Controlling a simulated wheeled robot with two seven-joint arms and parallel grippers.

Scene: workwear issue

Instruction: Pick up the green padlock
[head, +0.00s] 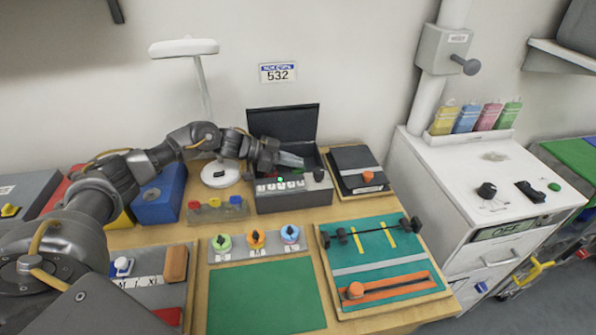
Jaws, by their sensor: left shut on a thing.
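My left gripper (293,160) reaches in from the left over the open dark box (293,203). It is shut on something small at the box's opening. A small bright green spot, apparently part of the green padlock (280,180), shows just below the fingers. The rest of it is hidden or too small to make out, so its exact shape and hold are unclear. The box's black lid (284,123) stands up behind the gripper. My right gripper is not in view.
A board with green, orange and blue round pieces (256,240) is in front of the box. A teal board with a black bar and orange slider (385,260) is at right. A white lamp (219,175) stands close behind my arm. The green mat (265,300) is bare.

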